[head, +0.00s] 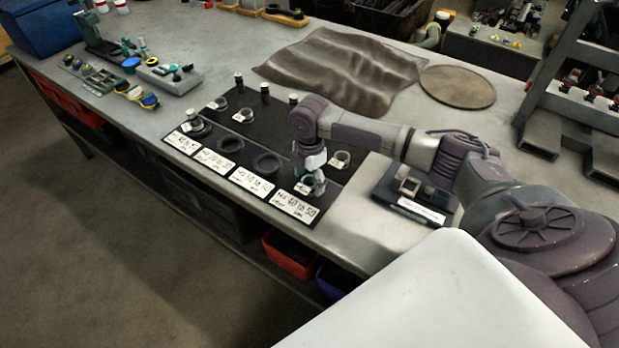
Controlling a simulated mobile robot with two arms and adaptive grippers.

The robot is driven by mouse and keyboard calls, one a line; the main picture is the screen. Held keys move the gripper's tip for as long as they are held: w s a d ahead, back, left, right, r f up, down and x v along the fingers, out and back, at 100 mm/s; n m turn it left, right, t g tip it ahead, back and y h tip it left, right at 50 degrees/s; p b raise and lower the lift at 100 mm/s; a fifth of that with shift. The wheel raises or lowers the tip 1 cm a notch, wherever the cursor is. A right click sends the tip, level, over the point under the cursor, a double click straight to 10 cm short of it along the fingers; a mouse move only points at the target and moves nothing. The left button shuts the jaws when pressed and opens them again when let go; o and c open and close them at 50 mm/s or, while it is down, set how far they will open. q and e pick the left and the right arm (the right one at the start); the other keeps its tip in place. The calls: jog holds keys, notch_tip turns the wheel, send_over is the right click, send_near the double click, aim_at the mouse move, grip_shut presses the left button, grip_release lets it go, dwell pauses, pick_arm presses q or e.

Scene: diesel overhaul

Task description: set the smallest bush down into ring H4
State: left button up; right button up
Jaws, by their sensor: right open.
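A black mat bears a front row of dark rings with white label cards before them. The card at the right end (292,206) is too small to read surely; it stands before the ring place taken as H4. My right gripper (313,183) is open, pointing down, low over that place. A small grey ring-shaped part (306,189) shows at its fingertips; ring and bush cannot be told apart there. Other metal bushes stand on the mat: one at the back left (219,103), one beside it (243,116), one right of the gripper (340,159). My left gripper is not in view.
Dark rings (266,163) and black pins with light tops (265,91) stand on the mat. A small black fixture (408,192) is right of it. A brown cloth (340,70) and a round pad (457,87) lie behind. The bench's front right is bare.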

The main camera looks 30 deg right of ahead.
jog(key=shift+r, duration=0.1)
notch_tip(320, 180, up, 12)
dwell(0.4)
dwell(0.5)
